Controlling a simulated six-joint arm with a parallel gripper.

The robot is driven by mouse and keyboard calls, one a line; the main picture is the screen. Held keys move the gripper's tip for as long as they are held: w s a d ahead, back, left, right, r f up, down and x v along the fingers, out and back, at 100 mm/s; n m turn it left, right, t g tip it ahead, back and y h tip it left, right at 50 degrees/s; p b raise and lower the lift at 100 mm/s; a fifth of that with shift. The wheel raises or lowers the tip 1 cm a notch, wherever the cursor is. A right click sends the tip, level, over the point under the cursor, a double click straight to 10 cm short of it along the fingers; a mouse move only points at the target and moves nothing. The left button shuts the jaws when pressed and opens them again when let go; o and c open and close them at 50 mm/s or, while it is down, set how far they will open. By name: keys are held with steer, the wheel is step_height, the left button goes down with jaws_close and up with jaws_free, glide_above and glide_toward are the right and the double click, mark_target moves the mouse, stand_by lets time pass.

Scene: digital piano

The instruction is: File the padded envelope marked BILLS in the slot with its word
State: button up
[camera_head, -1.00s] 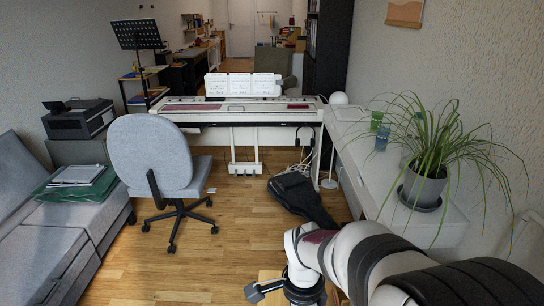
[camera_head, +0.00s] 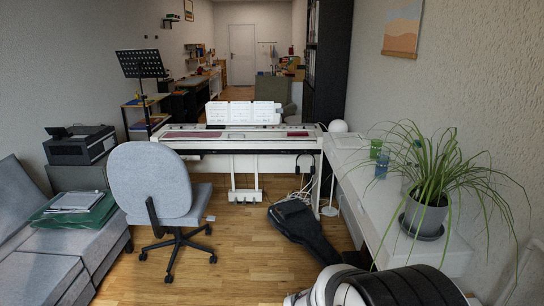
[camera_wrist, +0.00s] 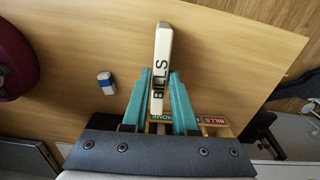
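In the wrist view, a white padded envelope (camera_wrist: 163,43) marked BILLS in dark letters stands out between the teal fingers of my gripper (camera_wrist: 161,78). The fingertips meet its two sides, so my gripper looks shut on it. Below the fingers, partly hidden by my gripper, is a wooden rack (camera_wrist: 222,130) with word labels. A red label (camera_wrist: 214,120) reads BILLS, and a green label (camera_wrist: 184,117) beside it reads HOME. Other labels and slots are hidden. The gripper is out of the head view.
The rack is on a wooden tabletop (camera_wrist: 80,50). A small blue and white block (camera_wrist: 106,82) lies left of the envelope. A dark red round object (camera_wrist: 14,60) is at the left edge. A dark item (camera_wrist: 258,124) sits right of the rack. The upper tabletop is clear.

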jaws_close()
step_height(320, 180, up, 11)
stand_by(0.4)
steer(key=w+d+r, duration=0.2)
steer(key=w+d, duration=1.4)
steer(key=d, duration=0.3)
step_height(320, 180, down, 11)
steer(key=shift+s, duration=0.15)
